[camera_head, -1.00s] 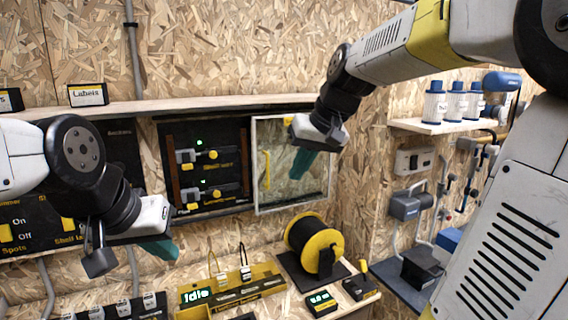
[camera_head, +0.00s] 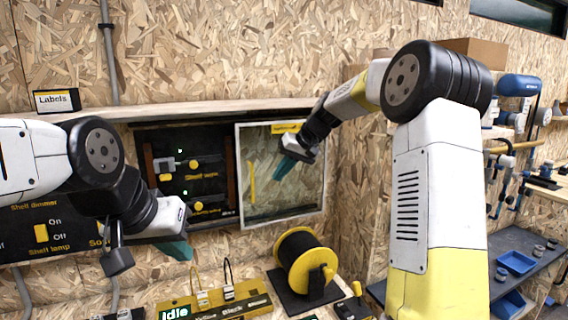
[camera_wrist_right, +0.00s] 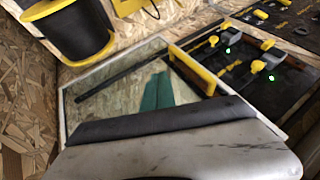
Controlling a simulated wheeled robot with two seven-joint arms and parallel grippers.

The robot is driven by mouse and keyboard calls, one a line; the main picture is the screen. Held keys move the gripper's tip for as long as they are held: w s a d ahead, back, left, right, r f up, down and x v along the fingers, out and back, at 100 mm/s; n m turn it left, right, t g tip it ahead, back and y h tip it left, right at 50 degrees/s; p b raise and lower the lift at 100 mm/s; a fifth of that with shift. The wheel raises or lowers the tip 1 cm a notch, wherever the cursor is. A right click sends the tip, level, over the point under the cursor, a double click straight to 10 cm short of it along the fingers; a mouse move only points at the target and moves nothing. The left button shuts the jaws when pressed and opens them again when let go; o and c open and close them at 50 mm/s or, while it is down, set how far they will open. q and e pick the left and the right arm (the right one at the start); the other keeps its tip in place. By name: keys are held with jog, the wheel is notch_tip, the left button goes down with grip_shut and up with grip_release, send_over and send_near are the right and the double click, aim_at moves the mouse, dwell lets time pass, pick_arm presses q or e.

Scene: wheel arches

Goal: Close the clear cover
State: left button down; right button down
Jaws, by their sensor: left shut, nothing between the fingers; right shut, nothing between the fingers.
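The clear cover (camera_head: 312,195) is a see-through panel in a pale frame with a yellow upright handle (camera_head: 251,183) near its left edge. It stands at the right part of a black switch panel (camera_head: 212,178), whose switches to the left are uncovered. My right gripper (camera_head: 289,166) is shut and empty, with its teal fingers in front of the cover, right of the handle; contact cannot be told. In the right wrist view the teal fingers (camera_wrist_right: 157,93) show against the cover, beside the handle (camera_wrist_right: 192,70). My left gripper (camera_head: 178,249) is shut and empty, below the switch panel.
A wooden shelf (camera_head: 200,112) runs above the panel. A black and yellow spool (camera_head: 306,262) stands on the bench below the cover. A yellow unit (camera_head: 215,303) reading "Idle" lies left of it. A wooden side wall (camera_head: 352,200) stands right of the cover.

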aim_at(263, 178)
jog(key=a, duration=0.1)
jog(key=a+f, duration=0.1)
jog(key=a, duration=0.1)
jog(key=a+f, duration=0.1)
jog(key=a, duration=0.1)
jog(key=shift+w, duration=0.2)
jog(key=shift+a, duration=0.15)
jog(key=shift+s+a, duration=0.1)
jog(key=s+a, duration=0.4)
jog(key=a, duration=1)
jog(key=s+a, duration=0.5)
jog(key=a, duration=0.9)
jog(key=shift+s+a, duration=0.15)
jog(key=shift+a, duration=0.1)
